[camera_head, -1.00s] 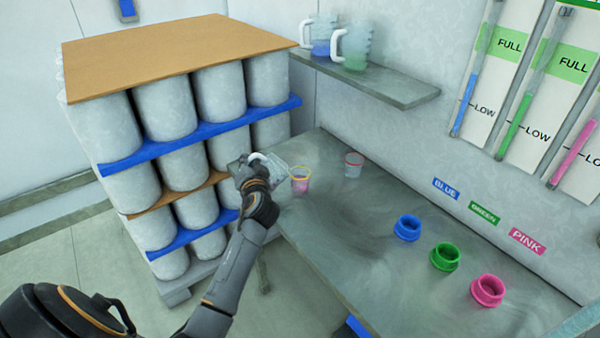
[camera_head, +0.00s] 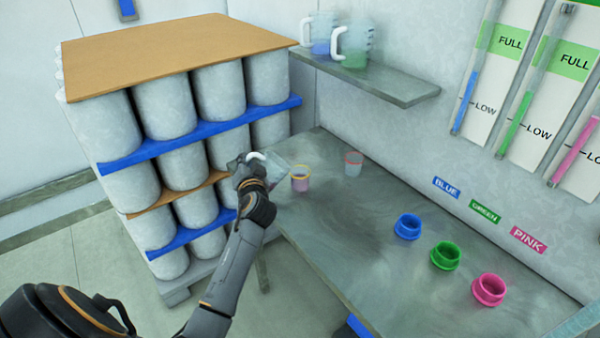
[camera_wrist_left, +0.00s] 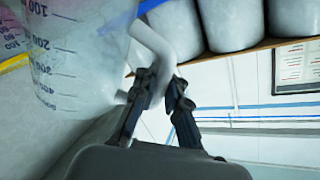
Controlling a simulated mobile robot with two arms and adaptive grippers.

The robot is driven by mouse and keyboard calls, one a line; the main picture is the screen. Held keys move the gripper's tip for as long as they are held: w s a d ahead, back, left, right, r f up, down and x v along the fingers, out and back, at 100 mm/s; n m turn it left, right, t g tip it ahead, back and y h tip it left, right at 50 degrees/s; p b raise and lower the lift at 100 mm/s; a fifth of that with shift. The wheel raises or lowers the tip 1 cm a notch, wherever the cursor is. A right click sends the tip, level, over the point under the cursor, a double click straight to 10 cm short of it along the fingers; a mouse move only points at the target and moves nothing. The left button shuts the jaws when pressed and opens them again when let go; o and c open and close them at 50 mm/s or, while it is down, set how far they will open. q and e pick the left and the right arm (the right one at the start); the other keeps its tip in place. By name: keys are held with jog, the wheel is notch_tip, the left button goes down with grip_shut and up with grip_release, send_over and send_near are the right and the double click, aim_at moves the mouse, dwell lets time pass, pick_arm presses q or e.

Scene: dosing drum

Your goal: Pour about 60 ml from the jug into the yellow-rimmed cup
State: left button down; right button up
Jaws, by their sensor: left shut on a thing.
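My left gripper (camera_head: 250,172) is shut on the white handle of a clear jug (camera_head: 279,168), just left of the yellow-rimmed cup (camera_head: 300,179). In the left wrist view, the gripper (camera_wrist_left: 163,88) grips the handle, and the jug (camera_wrist_left: 75,75) shows volume marks. The jug looks tilted slightly; its liquid level is hard to tell. The yellow-rimmed cup stands upright on the bench with pinkish-purple liquid in it. Part of it shows at the left edge of the wrist view (camera_wrist_left: 12,40). No stream is clearly visible. My right gripper is out of view.
A red-rimmed cup (camera_head: 353,164) stands behind to the right on the bench (camera_head: 345,230). Two jugs (camera_head: 353,48) stand on a shelf (camera_head: 400,90). Stacked drums (camera_head: 165,105) stand close at left.

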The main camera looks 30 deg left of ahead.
pick_arm(q)
jog(key=s+a+f+n+t+b, duration=0.2)
jog(key=s+a+f+n+b, duration=0.2)
jog(key=b, duration=0.5)
jog(key=shift+s+f+n, duration=0.95)
jog(key=shift+f+n, duration=0.05)
jog(key=shift+n, duration=0.8)
